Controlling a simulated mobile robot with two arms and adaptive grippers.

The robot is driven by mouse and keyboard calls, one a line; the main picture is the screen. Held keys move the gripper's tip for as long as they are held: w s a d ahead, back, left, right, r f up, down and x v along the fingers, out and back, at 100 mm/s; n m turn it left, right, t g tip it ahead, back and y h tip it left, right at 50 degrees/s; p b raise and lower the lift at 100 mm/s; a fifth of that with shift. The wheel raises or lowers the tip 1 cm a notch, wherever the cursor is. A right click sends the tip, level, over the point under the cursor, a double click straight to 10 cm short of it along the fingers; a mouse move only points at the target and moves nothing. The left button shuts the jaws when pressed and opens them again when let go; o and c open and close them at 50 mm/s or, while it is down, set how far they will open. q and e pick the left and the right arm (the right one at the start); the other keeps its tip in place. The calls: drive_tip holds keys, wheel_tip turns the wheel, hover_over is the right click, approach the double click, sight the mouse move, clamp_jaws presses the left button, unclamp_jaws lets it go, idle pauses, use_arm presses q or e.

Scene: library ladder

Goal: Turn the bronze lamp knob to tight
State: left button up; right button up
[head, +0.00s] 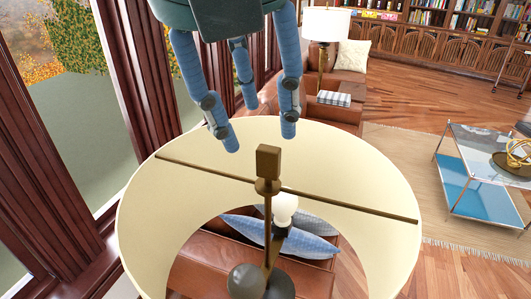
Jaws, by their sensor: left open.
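The bronze lamp knob (268,160) is a small block at the top centre of the lamp, where the thin crossbar meets the upright stem. A cream lampshade (148,215) surrounds it, open at the top. My left gripper (258,130) hangs from the top of the view with its blue fingers spread and empty. My right gripper is not in view.
Inside the shade are a white bulb (285,207) and the crossbar (345,202). Dark wood window frames (147,85) stand close on the left. A brown leather sofa (335,112) and another lamp (325,25) are behind. A glass table (490,150) stands on the right.

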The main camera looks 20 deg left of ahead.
sight(266, 155)
use_arm(q)
drive_tip(key=p+x, duration=0.1)
drive_tip(key=x, duration=0.8)
drive_tip(key=shift+d+f, duration=0.1)
drive_tip(key=shift+d, duration=0.05)
drive_tip(key=shift+c, duration=0.5)
drive_tip(key=c, duration=0.9)
drive_tip(key=o, duration=1)
drive_tip(key=v, duration=1.2)
